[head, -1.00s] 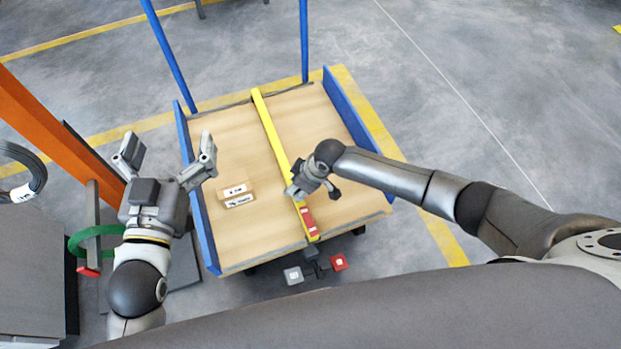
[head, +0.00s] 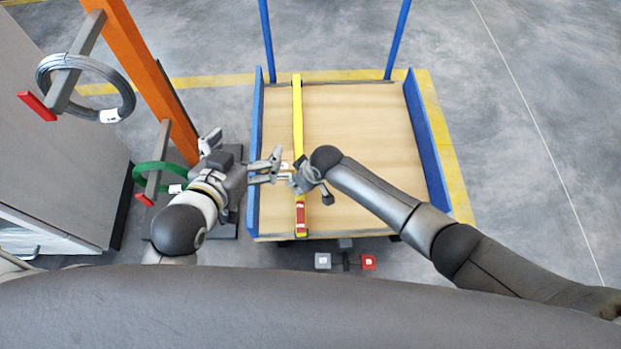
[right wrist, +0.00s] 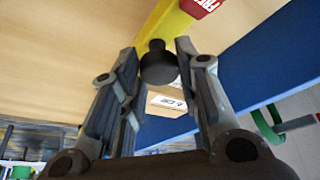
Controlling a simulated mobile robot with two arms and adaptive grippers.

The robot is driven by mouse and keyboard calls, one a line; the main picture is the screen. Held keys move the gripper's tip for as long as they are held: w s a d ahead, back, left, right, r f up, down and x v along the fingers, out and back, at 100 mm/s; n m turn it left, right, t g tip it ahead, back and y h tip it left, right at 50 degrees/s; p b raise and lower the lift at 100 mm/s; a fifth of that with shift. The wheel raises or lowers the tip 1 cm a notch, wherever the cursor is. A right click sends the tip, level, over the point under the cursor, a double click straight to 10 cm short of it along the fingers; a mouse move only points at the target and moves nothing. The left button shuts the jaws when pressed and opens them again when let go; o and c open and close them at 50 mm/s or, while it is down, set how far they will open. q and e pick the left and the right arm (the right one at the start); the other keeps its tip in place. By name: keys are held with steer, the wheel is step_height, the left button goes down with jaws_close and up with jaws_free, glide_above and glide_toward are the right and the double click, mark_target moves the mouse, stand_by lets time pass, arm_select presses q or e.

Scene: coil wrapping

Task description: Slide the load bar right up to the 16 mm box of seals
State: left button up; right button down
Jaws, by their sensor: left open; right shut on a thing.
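The yellow load bar (head: 297,112) spans the wooden cart bed front to back, nearer the left blue side. It has a red label near its front end. My right gripper (head: 302,181) is shut on the bar's dark knob (right wrist: 158,65), which shows between its fingers in the right wrist view. A small cardboard box (right wrist: 166,92) with a white label lies left of the bar; the label is unreadable. In the head view the grippers hide most of it, and I cannot tell whether bar and box touch. My left gripper (head: 245,150) is open and empty over the cart's left side.
Blue side walls (head: 429,140) bound the cart bed (head: 365,130); its right part is clear. Grey and red blocks (head: 368,262) sit at the cart's front.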

steer(key=shift+s+a, duration=0.1)
steer(key=shift+a, duration=0.05)
steer(key=c, duration=1.1)
jaws_free()
steer(key=shift+r, duration=0.15)
steer(key=v, duration=1.1)
steer(key=shift+d+r, duration=0.2)
steer(key=shift+r, duration=0.15)
steer(key=shift+s+a, duration=0.1)
